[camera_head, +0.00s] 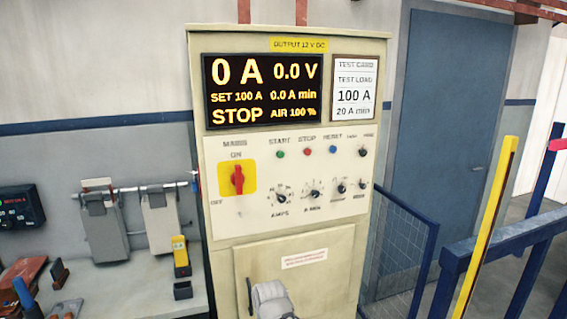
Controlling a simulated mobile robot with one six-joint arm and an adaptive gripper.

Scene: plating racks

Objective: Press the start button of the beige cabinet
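The beige cabinet (200,42) stands upright in the middle of the head view. The green start button (280,154) sits on its white control panel, under the label START. To its right are a red stop button (307,153) and a blue reset button (333,150). The red mains switch (237,179) on a yellow plate stands upright, towards ON. The display (262,92) reads 0 A, 0.0 V and STOP. A grey rounded part, seemingly of my arm, shows at the bottom edge before the cabinet's lower door. My gripper's fingers are not visible.
Several knobs sit below the buttons. A bench (139,279) at left holds grey clamps and a yellow handheld device (180,257). A blue mesh fence (400,240) and railing with a yellow post (487,226) stand at right. A blue door (437,110) is behind.

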